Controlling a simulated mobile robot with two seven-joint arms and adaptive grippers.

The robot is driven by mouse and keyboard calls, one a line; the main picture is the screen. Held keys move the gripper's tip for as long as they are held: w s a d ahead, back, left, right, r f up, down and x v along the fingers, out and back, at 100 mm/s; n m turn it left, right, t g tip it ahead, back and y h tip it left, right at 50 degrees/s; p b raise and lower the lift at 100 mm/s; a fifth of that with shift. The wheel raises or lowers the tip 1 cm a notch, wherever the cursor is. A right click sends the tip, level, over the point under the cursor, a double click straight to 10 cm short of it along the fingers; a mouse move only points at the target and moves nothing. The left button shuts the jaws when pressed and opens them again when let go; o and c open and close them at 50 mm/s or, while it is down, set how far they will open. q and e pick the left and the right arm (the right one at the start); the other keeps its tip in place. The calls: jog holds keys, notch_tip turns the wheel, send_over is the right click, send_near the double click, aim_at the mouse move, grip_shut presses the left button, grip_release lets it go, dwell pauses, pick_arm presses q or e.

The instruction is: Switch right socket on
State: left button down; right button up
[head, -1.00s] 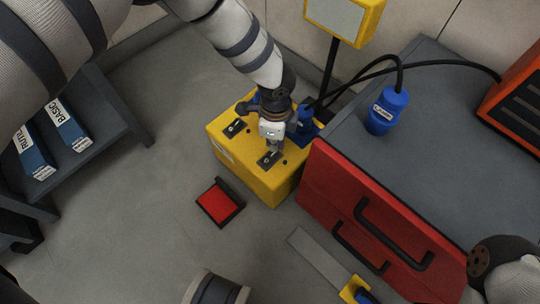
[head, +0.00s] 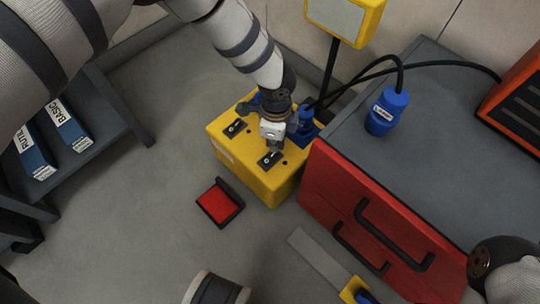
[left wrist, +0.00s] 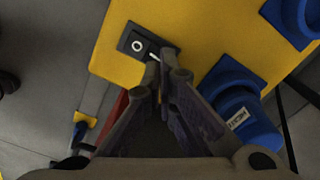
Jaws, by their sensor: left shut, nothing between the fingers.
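The yellow box (head: 232,155) on the floor has two dark switches on top. The right switch (head: 268,160) is the one nearer the camera; in the left wrist view the switch (left wrist: 147,48) shows O and I marks. I cannot tell its position for sure. The left switch (head: 235,127) is farther left. My left gripper (head: 274,152) is shut and empty, pointing down at the right switch. In the left wrist view its fingertips (left wrist: 168,76) overlap the switch's I end; contact is unclear. A blue plug (head: 306,118) stands at the box's socket side. My right gripper is out of view.
A grey bench with a red front (head: 335,200) and black handles stands right of the box. A labelled blue plug (head: 384,112) is on it. A red pad (head: 218,203) lies on the floor in front. A yellow post-mounted panel (head: 345,18) rises behind.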

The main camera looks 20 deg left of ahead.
pick_arm(q)
jog(key=shift+f+b, duration=0.65)
jog(key=shift+f, duration=0.7)
dwell(0.5)
jog(key=shift+r+p, duration=1.95)
jog(key=shift+r, duration=1.65)
